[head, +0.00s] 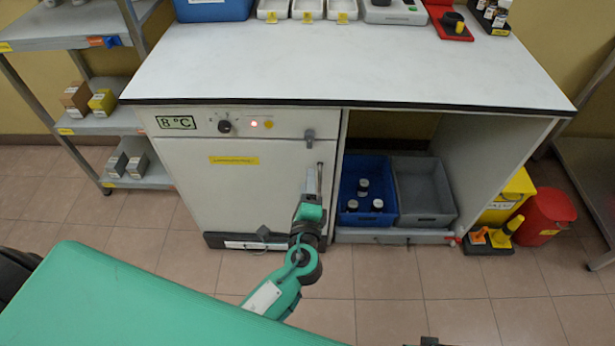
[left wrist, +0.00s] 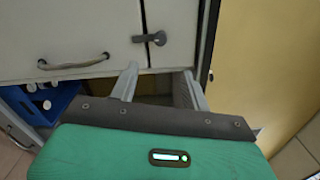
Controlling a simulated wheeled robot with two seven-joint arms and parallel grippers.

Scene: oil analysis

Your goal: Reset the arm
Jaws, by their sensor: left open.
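My left gripper (head: 314,185) reaches up in front of the white cabinet (head: 250,185), near the right edge of its closed door. In the left wrist view its two grey fingers (left wrist: 160,72) are spread apart, with nothing seen held between them. A dark latch (head: 309,136) is on the cabinet above the gripper in the head view. A latch (left wrist: 150,38) and a curved handle (left wrist: 75,63) also show near the fingers in the left wrist view. Whether a finger touches the cabinet cannot be told. My right gripper is not in view.
The blue crate (head: 349,214) with several dark vials and the grey crate (head: 425,219) stand in the open bay. The white worktop (head: 330,70) is clear in front. Yellow and red bins (head: 545,212) stand at right. Shelves (head: 100,122) stand at left.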

